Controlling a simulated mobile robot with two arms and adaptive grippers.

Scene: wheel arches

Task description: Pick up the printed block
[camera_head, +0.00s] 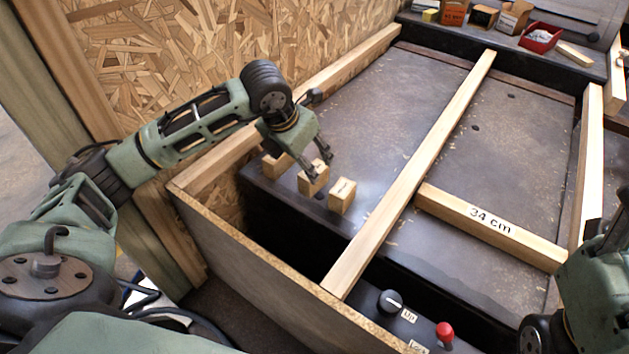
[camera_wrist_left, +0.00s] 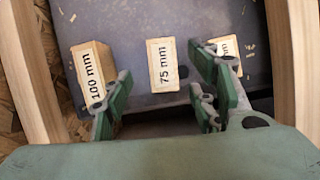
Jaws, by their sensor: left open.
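Three wooden blocks with printed labels stand in a row on the dark worktop. In the left wrist view they are the block marked "100 mm" (camera_wrist_left: 92,72) at left, the block marked "75 mm" (camera_wrist_left: 162,65) in the middle, and a third block (camera_wrist_left: 226,48) whose label is partly hidden by a finger. In the head view the middle block (camera_head: 313,184) is partly covered by my left gripper (camera_head: 320,167). The left gripper is open and empty, its fingers spread above and around the middle block's place in view.
A long wooden beam (camera_head: 415,170) crosses the worktop right of the blocks, with a piece marked "34 cm" (camera_head: 490,226) joined to it. A board wall stands behind. A knob (camera_head: 390,302) and red-topped lever (camera_head: 445,332) are in front. A red bin (camera_head: 540,37) stands far back.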

